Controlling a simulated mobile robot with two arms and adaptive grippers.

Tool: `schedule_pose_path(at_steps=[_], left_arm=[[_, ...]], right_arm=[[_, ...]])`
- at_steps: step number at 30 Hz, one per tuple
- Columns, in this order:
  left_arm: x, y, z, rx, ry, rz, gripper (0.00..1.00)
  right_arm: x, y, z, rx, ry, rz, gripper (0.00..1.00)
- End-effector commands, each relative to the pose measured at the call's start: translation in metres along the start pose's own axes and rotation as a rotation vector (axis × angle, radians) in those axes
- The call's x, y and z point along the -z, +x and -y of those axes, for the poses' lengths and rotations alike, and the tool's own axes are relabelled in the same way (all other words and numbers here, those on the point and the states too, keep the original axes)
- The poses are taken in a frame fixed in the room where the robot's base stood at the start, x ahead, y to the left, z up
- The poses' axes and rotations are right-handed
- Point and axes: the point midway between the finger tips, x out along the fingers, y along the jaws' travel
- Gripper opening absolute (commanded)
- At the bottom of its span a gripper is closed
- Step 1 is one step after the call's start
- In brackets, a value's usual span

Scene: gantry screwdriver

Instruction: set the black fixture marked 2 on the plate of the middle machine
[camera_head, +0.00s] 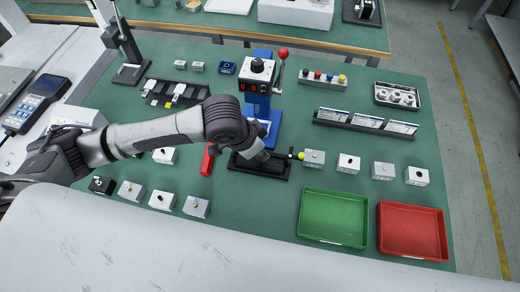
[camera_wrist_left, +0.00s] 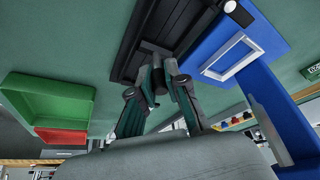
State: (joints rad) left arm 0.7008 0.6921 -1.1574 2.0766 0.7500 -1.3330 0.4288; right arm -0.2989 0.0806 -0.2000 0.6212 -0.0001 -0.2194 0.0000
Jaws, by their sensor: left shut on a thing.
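My left gripper (camera_head: 262,160) reaches in from the left and points down at a long black tray-like piece in front of the middle machine (camera_head: 258,75). It is shut on this black fixture (camera_head: 279,170), whose mark I cannot read. In the left wrist view, the fingertips (camera_wrist_left: 162,75) meet at the near edge of the black fixture (camera_wrist_left: 140,66). The machine's blue base bears a plate with a white square outline (camera_wrist_left: 232,57), beside the fixture and apart from it. The gripper hides part of the fixture in the head view. My right gripper is not in view.
A green tray (camera_head: 333,217) and a red tray (camera_head: 411,231) stand at the front right. Grey blocks (camera_head: 314,158) stand in a row right of the fixture. A red object (camera_head: 208,160) lies left of it. The machine's red-knobbed lever (camera_head: 281,72) rises behind.

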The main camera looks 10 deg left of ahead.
Motion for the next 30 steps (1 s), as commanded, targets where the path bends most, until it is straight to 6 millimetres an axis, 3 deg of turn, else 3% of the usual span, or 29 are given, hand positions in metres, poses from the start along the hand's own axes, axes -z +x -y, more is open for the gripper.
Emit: schedule_pose_path(at_steps=[4,5,9,20,23,30], left_arm=[[0.001,0.001,0.000,-0.001,0.000,-0.003,0.00],[-0.001,0.002,-0.001,-0.001,-0.001,0.001,0.16],[-0.001,0.002,0.000,-0.001,0.000,0.000,0.39],[0.001,-0.001,0.000,0.001,0.001,-0.001,0.39],[0.001,-0.013,0.000,0.001,0.001,-0.001,0.39],[0.001,-0.064,0.000,0.002,0.001,-0.003,0.39]], right_arm=[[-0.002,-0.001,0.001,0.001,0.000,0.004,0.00],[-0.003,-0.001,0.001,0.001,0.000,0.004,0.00],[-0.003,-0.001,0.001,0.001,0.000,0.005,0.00],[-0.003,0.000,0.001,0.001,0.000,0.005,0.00],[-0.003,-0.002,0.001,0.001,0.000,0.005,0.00],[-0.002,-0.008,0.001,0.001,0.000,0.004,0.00]])
